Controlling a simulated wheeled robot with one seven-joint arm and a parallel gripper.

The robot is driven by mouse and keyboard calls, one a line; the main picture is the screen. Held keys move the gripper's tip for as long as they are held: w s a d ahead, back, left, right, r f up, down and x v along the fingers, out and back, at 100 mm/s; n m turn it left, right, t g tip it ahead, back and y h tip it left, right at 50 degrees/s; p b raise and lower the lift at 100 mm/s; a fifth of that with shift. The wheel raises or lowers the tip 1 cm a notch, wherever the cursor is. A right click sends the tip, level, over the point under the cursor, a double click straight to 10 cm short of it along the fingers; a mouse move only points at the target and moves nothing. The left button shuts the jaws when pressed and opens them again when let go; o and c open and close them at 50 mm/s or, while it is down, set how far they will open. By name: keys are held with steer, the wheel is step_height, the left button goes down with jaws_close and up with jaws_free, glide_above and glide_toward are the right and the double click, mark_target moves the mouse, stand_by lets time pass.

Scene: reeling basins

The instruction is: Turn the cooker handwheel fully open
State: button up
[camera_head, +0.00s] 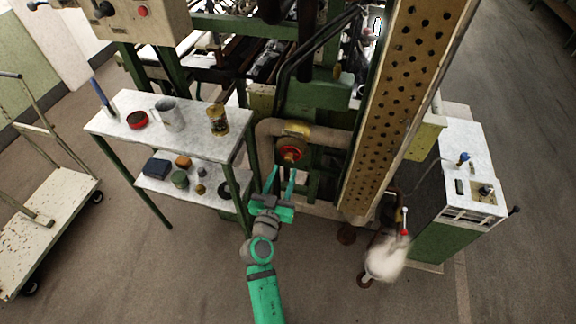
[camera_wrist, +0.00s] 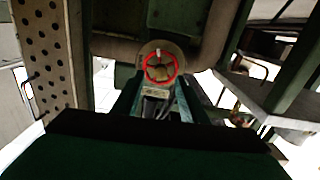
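A small red handwheel (camera_head: 290,153) sits on a thick tan pipe (camera_head: 325,136) low on the green machine frame, in the middle of the head view. In the wrist view the handwheel (camera_wrist: 161,67) is a red ring around a brownish hub, with a pale mark at its top. My gripper (camera_head: 281,178) is just below the wheel in the head view, its two fingers spread and pointing at it. In the wrist view the fingers (camera_wrist: 158,97) are apart with the wheel beyond their tips. Nothing is held. Contact with the wheel is not visible.
A two-level table (camera_head: 110,129) with a mug (camera_head: 168,114), tins and other small items stands close on the left. A perforated tan panel (camera_head: 400,95) slants down on the right.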

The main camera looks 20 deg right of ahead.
mark_target(288, 161)
steer(key=shift+x, duration=1.95)
steer(key=shift+w, duration=0.1)
jaws_close()
